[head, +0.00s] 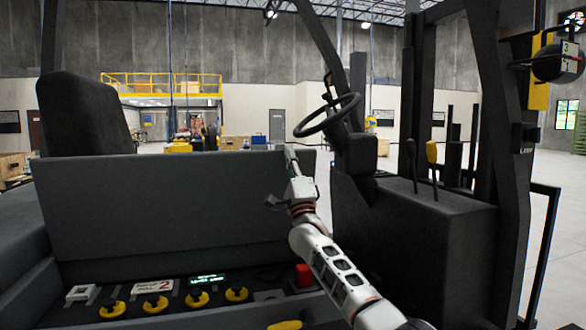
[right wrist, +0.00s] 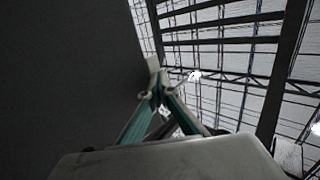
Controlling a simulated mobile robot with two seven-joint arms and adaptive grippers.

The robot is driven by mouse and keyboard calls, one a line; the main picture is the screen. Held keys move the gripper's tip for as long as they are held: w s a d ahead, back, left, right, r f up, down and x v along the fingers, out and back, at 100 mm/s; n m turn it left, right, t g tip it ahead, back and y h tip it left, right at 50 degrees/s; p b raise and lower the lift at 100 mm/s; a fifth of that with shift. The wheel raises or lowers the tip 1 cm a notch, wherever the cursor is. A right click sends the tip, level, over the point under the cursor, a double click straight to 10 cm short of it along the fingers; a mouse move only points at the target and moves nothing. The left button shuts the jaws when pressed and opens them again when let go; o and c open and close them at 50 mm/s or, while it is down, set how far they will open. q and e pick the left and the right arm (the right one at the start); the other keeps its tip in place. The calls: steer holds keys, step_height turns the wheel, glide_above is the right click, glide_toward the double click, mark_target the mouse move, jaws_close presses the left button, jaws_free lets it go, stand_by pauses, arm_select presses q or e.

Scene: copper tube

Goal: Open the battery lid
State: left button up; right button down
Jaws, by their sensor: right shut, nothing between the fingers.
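The battery lid (head: 160,205) is a large dark grey panel standing raised, with its wide flat face towards me in the head view. Below it the battery compartment is exposed, with several yellow caps (head: 198,300). My right gripper (head: 290,152) is at the lid's upper edge, right of the middle, with its fingers pointing up. In the right wrist view the fingertips (right wrist: 153,68) are together and empty, close beside a dark surface on the left. I cannot tell whether they touch the lid. My left gripper is not in view.
A black seat back (head: 83,115) rises behind the lid at the left. The steering wheel (head: 327,115) and its dark column stand close to the right of my right gripper. A red part (head: 304,275) sits in the compartment. Dark posts frame the cab.

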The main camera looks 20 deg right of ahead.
steer(key=v, duration=1.1)
steer(key=shift+s+f, duration=0.25)
steer(key=shift+f, duration=0.1)
